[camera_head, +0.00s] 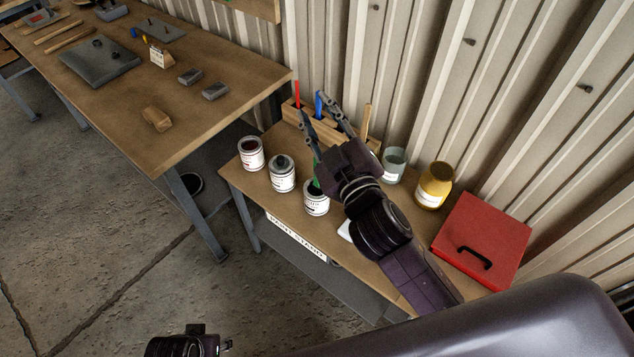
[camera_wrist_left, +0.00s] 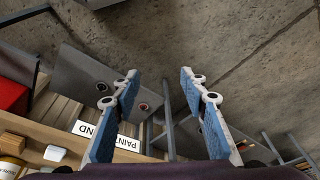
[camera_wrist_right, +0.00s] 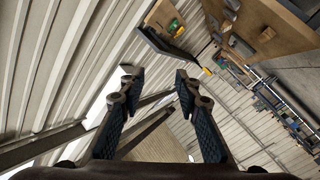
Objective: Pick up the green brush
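The green brush (camera_head: 316,186) stands in a white can (camera_head: 316,204) at the front of the paint stand. Its upper part is largely hidden behind my right gripper (camera_head: 314,107). In the head view, that gripper reaches over the stand with its fingers pointing toward the wall. In the right wrist view (camera_wrist_right: 160,86) its fingers are apart with nothing between them, and the green brush does not show. My left gripper (camera_wrist_left: 166,88) is open and empty in the left wrist view, with bare floor and the stand beyond it. Only part of the left arm shows in the head view.
A wooden holder (camera_head: 290,112) with red (camera_head: 297,92) and blue brushes (camera_head: 319,105) stands by the wall. Several paint cans and jars, including a yellow jar (camera_head: 433,187), and a red box (camera_head: 482,239) crowd the stand. A larger workbench (camera_head: 120,110) adjoins at left.

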